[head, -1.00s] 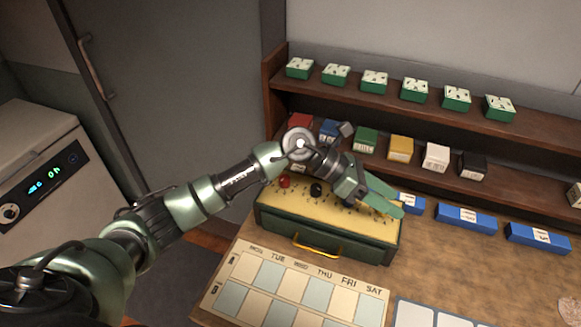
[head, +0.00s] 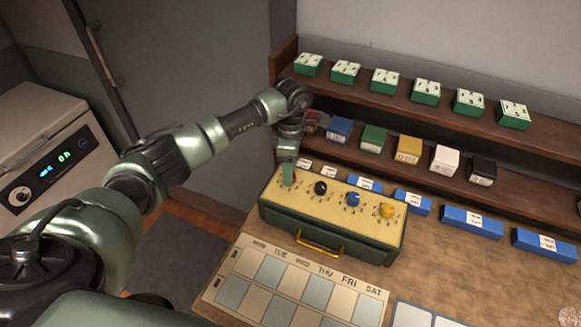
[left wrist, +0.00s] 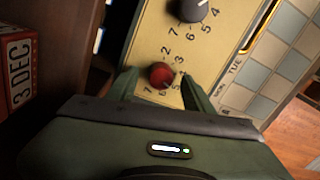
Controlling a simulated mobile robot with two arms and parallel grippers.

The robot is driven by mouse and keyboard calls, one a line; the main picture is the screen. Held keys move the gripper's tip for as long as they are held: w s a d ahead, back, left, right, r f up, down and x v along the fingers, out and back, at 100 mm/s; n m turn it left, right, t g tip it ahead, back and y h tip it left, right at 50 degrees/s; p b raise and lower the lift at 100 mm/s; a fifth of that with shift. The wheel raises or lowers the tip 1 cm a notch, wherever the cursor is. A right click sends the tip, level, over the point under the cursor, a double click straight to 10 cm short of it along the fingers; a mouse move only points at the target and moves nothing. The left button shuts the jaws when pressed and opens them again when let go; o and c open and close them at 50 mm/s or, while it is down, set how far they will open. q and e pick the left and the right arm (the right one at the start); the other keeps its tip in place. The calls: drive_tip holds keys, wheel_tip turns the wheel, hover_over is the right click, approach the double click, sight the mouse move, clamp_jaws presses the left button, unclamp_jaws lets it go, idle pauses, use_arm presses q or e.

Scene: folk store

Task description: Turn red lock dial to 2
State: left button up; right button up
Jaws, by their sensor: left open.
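The green lock box (head: 330,215) with a cream top stands on the counter. Its red dial shows in the left wrist view (left wrist: 161,75), with printed numbers around it; in the head view my gripper hides it. My left gripper (head: 288,175) points down over the box's left end. In the left wrist view my left gripper (left wrist: 158,85) is open, with one finger on each side of the red dial; I cannot tell whether they touch it. The black dial (head: 320,188), blue dial (head: 353,199) and yellow dial (head: 387,210) stand in a row to the right. My right gripper is not in view.
A wooden shelf (head: 420,110) with green boxes and coloured boxes rises behind. Blue boxes (head: 471,222) lie on the counter behind and right of the lock box. A weekday chart (head: 290,285) lies in front. A red box (left wrist: 18,75) is near my left wrist.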

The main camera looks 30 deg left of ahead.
use_arm(q)
drive_tip(key=shift+d+f, duration=0.1)
drive_tip(key=shift+f, duration=0.45)
clamp_jaws()
